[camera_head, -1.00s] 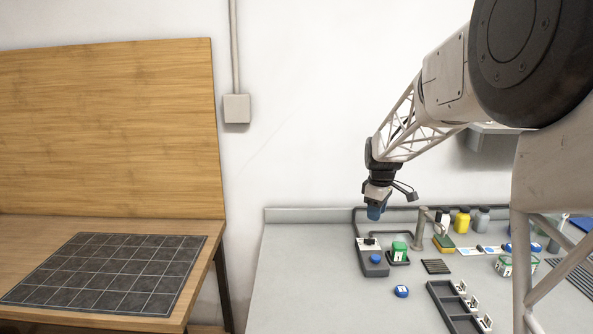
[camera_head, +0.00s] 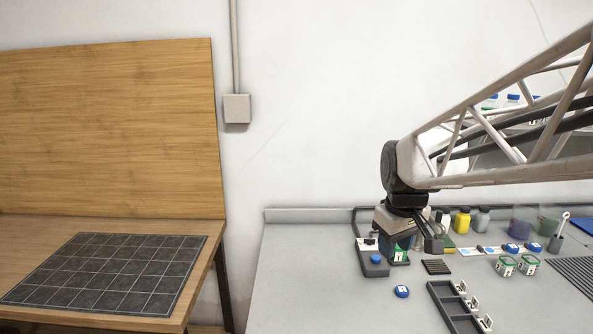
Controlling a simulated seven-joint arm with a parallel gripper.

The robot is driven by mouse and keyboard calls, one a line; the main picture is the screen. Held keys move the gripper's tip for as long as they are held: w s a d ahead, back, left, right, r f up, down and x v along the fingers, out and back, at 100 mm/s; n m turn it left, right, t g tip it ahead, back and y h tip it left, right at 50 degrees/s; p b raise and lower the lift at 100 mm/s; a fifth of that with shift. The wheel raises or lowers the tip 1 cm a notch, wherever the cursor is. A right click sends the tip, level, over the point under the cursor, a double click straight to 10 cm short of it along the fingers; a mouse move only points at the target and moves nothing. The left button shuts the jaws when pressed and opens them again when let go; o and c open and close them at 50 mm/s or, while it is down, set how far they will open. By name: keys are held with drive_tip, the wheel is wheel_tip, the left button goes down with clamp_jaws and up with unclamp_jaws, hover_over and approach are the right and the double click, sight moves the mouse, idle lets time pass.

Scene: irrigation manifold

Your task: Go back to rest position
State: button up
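My gripper (camera_head: 397,243) hangs from the end of my arm over the back of the grey bench (camera_head: 310,290). It points down, in front of a green-and-white container (camera_head: 399,256) that it partly hides. The fingers are small and dark here, and I cannot see whether they are open or shut, or whether anything is between them. A grey block with a blue knob (camera_head: 375,262) stands just left of the gripper.
A blue-capped item (camera_head: 401,291) and a dark rack (camera_head: 448,305) lie nearer on the bench. Two green-and-white containers (camera_head: 517,266) stand to the right, with yellow and grey bottles (camera_head: 470,220) behind. A wooden table with a dark gridded mat (camera_head: 107,273) is at left. The bench's front left is clear.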

drive_tip(key=s+f+m, duration=0.2)
drive_tip(key=s, duration=0.8)
drive_tip(key=s+a+f+m, duration=0.1)
drive_tip(key=s+f+m, duration=0.1)
drive_tip(key=s, duration=0.9)
drive_tip(key=shift+a+f+m+t, duration=0.3)
drive_tip(key=shift+m+t, duration=0.1)
drive_tip(key=shift+m, duration=0.1)
